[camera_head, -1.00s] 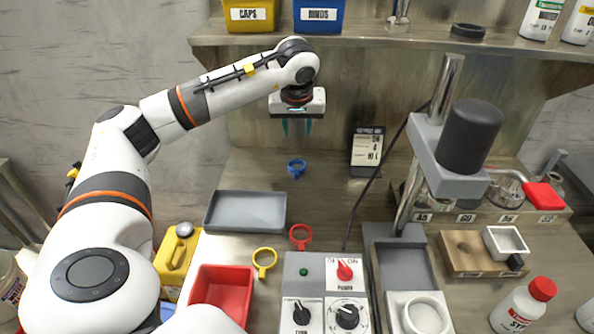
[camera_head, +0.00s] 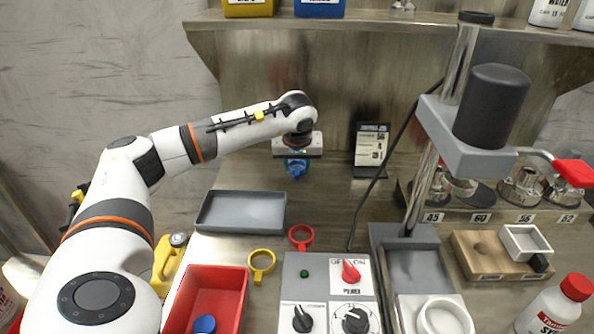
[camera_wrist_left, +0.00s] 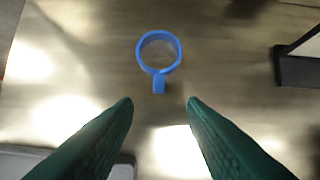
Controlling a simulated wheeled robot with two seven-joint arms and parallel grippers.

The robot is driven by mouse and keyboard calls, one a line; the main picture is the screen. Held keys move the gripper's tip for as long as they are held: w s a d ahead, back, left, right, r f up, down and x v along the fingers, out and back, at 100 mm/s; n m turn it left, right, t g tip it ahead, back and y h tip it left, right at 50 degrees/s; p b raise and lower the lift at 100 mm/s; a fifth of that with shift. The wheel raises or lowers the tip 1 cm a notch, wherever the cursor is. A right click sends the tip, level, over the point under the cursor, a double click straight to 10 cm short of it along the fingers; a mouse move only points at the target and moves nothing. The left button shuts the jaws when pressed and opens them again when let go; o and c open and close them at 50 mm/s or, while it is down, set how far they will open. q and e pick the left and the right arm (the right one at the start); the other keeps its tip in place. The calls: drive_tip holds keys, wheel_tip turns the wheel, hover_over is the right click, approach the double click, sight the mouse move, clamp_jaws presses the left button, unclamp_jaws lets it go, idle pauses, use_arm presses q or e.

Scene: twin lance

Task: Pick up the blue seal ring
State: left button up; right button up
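The blue seal ring (camera_head: 297,170) lies on the workbench behind the grey tray, with its small tab toward the front. My left gripper (camera_head: 297,160) is lowered close above it in the head view and partly covers it. In the left wrist view the whole blue ring (camera_wrist_left: 159,53) shows, its tab pointing down the picture. The two green fingers of the left gripper (camera_wrist_left: 159,103) are apart and empty. The tab lies just ahead of the gap between the fingertips, and nothing is gripped. My right gripper is not in view.
A grey tray (camera_head: 240,226), a yellow ring (camera_head: 262,261) and a red ring (camera_head: 301,234) lie nearer the front. A dark-framed sign (camera_head: 370,147) stands right of the blue ring. A press (camera_head: 468,156) with a cable is farther right; a shelf (camera_head: 400,22) runs above.

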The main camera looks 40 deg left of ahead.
sight(297, 175)
use_arm(q)
drive_tip(key=x, duration=0.5)
drive_tip(key=shift+w+a+r, duration=0.15)
drive_tip(key=shift+a, duration=0.05)
clamp_jaws()
